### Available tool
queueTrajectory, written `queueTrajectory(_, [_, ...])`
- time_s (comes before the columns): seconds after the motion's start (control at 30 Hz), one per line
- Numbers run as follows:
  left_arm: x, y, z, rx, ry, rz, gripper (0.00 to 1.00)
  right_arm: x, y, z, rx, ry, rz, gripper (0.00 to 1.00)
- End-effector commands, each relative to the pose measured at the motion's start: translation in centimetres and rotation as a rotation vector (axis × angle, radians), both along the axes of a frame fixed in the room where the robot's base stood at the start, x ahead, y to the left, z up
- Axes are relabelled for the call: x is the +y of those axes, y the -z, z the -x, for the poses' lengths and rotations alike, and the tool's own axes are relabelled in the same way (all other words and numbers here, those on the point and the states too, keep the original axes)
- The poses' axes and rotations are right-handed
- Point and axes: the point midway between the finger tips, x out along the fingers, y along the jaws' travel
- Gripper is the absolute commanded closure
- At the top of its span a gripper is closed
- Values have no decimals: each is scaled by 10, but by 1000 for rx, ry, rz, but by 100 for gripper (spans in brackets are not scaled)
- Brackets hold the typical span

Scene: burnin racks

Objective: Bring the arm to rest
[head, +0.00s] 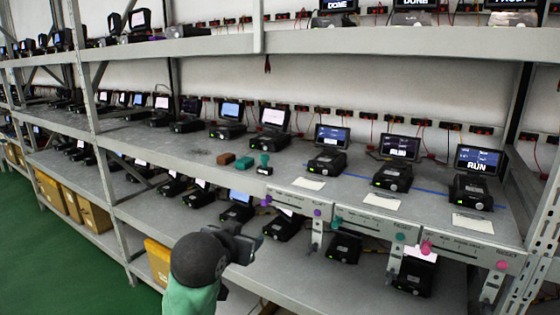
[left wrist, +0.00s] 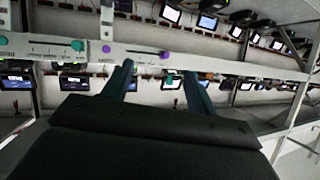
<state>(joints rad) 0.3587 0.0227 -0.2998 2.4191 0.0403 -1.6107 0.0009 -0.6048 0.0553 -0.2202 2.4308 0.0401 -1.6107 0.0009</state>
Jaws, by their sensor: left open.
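My left gripper (head: 250,242) is in front of the rack, near the edge of the middle shelf, below and left of the slider panels. In the left wrist view its two dark teal fingers (left wrist: 158,84) stand apart with nothing between them. Beyond them the slider panel (left wrist: 110,50) on the shelf edge shows, apart from the fingers as far as I can tell. My right gripper is in neither view.
The middle shelf (head: 330,192) holds several testers with screens, including one showing RUN (head: 477,165). A green stamp (head: 264,164), a teal block (head: 244,163) and a brown block (head: 226,158) sit near its edge. Cardboard boxes (head: 95,217) are lower left. The green floor (head: 60,270) is clear.

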Motion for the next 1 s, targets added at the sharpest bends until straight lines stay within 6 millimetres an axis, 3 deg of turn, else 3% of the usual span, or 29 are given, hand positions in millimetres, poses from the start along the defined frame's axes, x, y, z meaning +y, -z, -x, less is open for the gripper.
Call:
queueTrajectory(0.1, [11, 46, 13, 82, -18, 4, 42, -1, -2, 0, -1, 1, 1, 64])
queueTrajectory(0.37, [31, 141, 50, 254, -52, 3, 42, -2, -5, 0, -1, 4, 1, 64])
queueTrajectory(0.57, [43, 210, 90, 391, -73, -3, 42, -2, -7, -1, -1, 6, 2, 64])
queueTrajectory(0.77, [51, 274, 141, 529, -86, -12, 42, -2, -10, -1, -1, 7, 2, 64])
queueTrajectory(1.0, [53, 340, 214, 693, -88, -24, 42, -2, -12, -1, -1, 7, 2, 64])
